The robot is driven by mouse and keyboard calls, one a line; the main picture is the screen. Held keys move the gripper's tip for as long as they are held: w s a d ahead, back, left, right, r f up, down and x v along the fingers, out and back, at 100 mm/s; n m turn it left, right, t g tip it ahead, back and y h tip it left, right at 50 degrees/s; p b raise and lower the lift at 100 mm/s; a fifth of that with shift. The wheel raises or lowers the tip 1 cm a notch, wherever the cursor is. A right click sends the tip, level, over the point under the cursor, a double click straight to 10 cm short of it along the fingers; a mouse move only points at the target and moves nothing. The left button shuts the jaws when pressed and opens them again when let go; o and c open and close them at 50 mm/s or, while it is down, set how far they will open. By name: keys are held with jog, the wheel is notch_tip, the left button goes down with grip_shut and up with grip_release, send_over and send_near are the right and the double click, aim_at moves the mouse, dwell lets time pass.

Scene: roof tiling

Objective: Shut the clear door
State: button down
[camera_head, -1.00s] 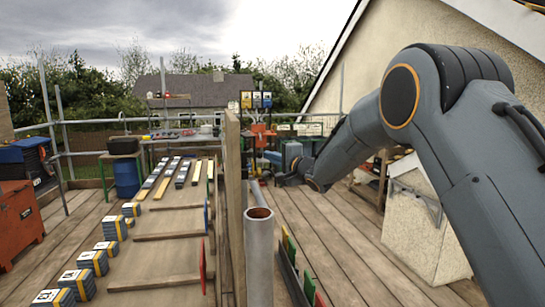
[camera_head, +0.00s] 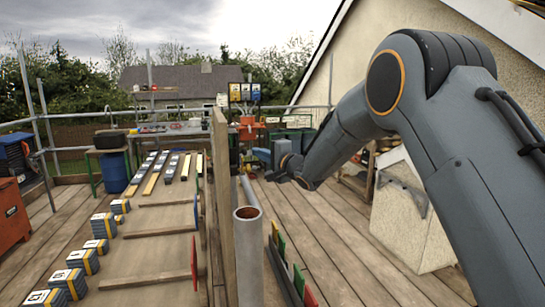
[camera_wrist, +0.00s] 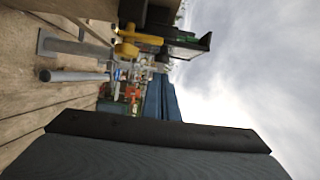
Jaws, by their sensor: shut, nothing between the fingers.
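I cannot make out a clear door for certain in either view. My gripper (camera_head: 276,178) is small and dark at the far end of my grey arm in the head view. It is above the deck, right of the upright board, with its fingers shut and nothing seen held.
An upright wooden board (camera_head: 222,190) and a grey pipe (camera_head: 249,260) stand mid-view. A pale rough-faced block (camera_head: 405,220) stands right. Bare deck planks (camera_head: 335,235) lie between.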

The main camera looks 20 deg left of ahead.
jog(key=b+v, duration=0.2)
jog(key=v, duration=0.8)
jog(key=s+d+f+n+h, duration=0.15)
jog(key=d+f+h, duration=0.3)
jog(key=d, duration=0.45)
jog(key=s+d+f+h, duration=0.25)
jog(key=d+f, duration=0.25)
jog(key=d, duration=0.4)
jog(key=s+d+f+h, duration=0.1)
jog(key=d+f+h, duration=0.3)
jog(key=d, duration=0.5)
jog(key=s+d+f+n+g+h, duration=0.25)
jog(key=s+d+f+g, duration=0.35)
jog(key=s+d, duration=0.55)
jog(key=s+d+f+n+g, duration=0.1)
jog(key=s+f+g, duration=0.1)
jog(key=s, duration=0.7)
jog(key=s+d+f+n+g, duration=0.2)
jog(key=s, duration=0.8)
jog(key=shift+s+f+h, duration=0.25)
jog(key=shift+s+h, duration=0.05)
jog(key=shift+h, duration=0.15)
jog(key=shift+d, duration=0.15)
